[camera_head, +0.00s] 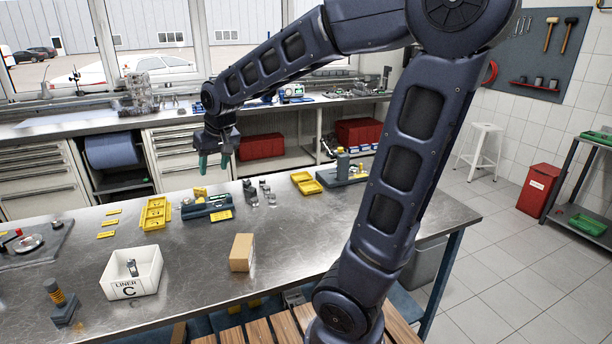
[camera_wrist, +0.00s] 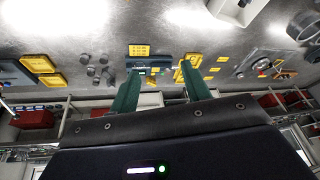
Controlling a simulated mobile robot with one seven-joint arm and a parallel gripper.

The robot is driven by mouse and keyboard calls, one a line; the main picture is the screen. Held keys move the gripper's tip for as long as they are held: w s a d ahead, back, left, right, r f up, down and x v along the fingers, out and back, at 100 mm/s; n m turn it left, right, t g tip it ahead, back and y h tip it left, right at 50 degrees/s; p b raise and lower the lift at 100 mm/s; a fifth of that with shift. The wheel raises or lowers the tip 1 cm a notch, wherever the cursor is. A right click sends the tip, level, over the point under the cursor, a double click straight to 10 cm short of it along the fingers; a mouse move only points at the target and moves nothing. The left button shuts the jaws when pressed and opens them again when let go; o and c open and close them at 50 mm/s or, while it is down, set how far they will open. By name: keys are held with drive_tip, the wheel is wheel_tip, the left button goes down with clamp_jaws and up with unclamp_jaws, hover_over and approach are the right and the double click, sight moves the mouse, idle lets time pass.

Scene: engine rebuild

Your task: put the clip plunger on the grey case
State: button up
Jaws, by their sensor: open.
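My gripper (camera_head: 214,163) hangs open and empty above the back edge of the steel bench, its two green fingers pointing down. The fingers also show in the wrist view (camera_wrist: 160,75). A low grey-blue case (camera_head: 207,212) with a yellow label sits on the bench below the gripper; it shows between and beyond the fingertips in the wrist view (camera_wrist: 158,61).
A white bin marked LINER C (camera_head: 132,272) holds a small metal part. A cardboard box (camera_head: 242,252) stands front centre. Yellow trays (camera_head: 156,213), small metal cylinders (camera_head: 250,194) and a blue fixture (camera_head: 345,172) line the bench's back. The bench's right front is clear.

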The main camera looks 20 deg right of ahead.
drive_tip(key=s+d+m+h, duration=0.1)
drive_tip(key=s+d+m, duration=0.1)
drive_tip(key=s+d, duration=0.6)
drive_tip(key=s+d+m+h, duration=0.1)
drive_tip(key=s+d+m, duration=0.1)
drive_tip(key=s+d, duration=0.5)
drive_tip(key=shift+s+d+f+t, duration=0.15)
drive_tip(key=shift+s+d+t, duration=0.25)
drive_tip(key=shift+d, duration=2.6)
